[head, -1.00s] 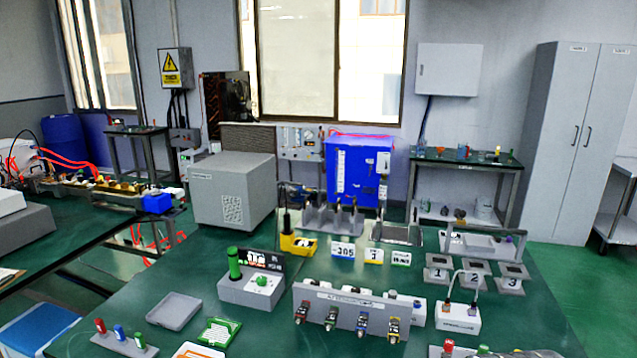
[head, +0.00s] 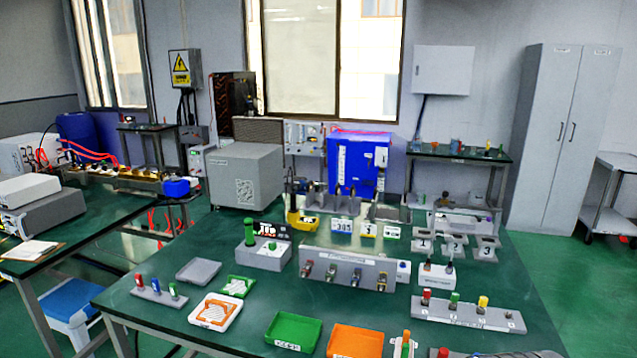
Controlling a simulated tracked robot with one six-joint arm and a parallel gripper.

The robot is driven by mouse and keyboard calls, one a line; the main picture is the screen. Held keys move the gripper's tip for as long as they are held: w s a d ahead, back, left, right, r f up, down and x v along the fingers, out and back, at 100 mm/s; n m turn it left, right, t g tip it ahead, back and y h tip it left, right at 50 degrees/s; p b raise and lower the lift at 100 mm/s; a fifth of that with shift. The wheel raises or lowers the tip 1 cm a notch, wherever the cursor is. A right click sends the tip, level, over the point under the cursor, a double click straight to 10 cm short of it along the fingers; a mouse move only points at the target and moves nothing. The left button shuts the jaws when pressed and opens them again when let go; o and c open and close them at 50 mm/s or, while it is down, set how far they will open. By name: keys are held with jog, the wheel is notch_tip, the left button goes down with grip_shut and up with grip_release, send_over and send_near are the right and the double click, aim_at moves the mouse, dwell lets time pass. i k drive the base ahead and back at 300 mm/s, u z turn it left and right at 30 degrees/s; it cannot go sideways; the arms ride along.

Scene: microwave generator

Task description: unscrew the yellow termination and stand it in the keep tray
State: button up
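A grey connector panel (head: 345,265) stands mid-table with several coloured ends on its front. A second yellow-topped piece (head: 482,302) stands in a grey numbered rack (head: 468,316) at the right front, beside a red one (head: 426,297) and a green one (head: 454,298). I cannot tell which yellow piece is the termination. A green tray (head: 309,331) and an orange tray (head: 373,341) lie at the front edge. Their labels are too small to read surely, so I cannot tell which is the keep tray. My gripper is not in view.
A grey tray (head: 198,271), a white tray with an orange pattern (head: 215,311) and a small three-piece rack (head: 160,292) lie at the left. A grey block with a green cylinder (head: 262,255) stands behind.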

aim_at(483, 301)
jog(key=u, duration=0.05)
jog(key=k, duration=0.85)
jog(key=z, duration=1.9)
jog(key=i, duration=2.4)
jog(key=z, duration=0.05)
